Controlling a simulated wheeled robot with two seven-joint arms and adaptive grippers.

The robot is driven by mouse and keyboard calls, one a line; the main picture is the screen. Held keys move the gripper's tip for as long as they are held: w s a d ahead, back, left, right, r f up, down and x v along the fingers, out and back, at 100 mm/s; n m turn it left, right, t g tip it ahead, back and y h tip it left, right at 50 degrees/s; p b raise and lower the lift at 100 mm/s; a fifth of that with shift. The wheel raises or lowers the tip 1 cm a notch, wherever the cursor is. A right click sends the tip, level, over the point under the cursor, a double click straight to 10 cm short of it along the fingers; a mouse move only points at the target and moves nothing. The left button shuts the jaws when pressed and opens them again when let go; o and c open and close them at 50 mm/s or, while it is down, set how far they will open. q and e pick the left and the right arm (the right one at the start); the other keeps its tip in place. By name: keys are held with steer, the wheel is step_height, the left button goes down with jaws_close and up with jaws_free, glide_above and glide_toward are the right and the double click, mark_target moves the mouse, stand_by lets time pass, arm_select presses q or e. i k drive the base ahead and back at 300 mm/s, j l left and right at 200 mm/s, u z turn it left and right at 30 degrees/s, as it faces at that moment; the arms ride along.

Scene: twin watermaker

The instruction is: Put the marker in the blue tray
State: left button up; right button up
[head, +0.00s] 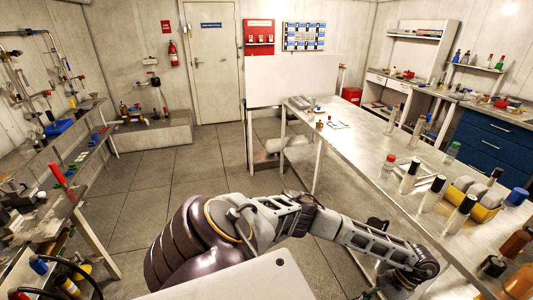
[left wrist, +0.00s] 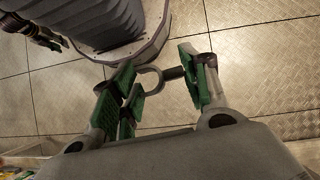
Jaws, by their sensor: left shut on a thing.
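In the left wrist view my left gripper (left wrist: 165,85) has green-padded fingers spread around a small dark cylinder (left wrist: 173,72) with a grey ring (left wrist: 150,78) beside it. The gripper is shut on this thing above the floor. I cannot tell whether it is the marker. In the head view my arm reaches right, and its gripper is not clear there. A flat blue thing (head: 59,127), possibly the blue tray, lies on the left bench. A red upright thing (head: 58,173) stands nearer on that side. My right gripper is not clearly seen.
A long metal table (head: 350,150) on the right carries bottles and a yellow holder (head: 484,212) near its close end. Blue drawers (head: 495,140) stand behind it. The tiled floor (head: 145,180) between the benches is clear. A white door (head: 212,70) is at the back.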

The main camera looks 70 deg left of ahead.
mark_target(54, 132)
steer(key=u, duration=0.25)
steer(key=i+j+u, duration=0.1)
steer(key=j+u, duration=0.15)
steer(key=j, duration=0.15)
steer(key=i+j+u, duration=0.2)
steer(key=j, duration=0.15)
steer(key=j+u, duration=0.25)
steer(key=i+j+u, duration=0.2)
steer(key=j, duration=0.2)
steer(key=i+j+u, duration=0.2)
steer(key=u, duration=0.2)
steer(key=i+j+u, duration=0.55)
steer(key=u, duration=0.2)
steer(key=i+u, duration=0.4)
steer(key=i+j+u, duration=0.1)
steer(key=i+u, duration=0.45)
steer(key=i+l+u, duration=0.1)
steer(key=i+u, duration=0.25)
steer(key=i, duration=1.2)
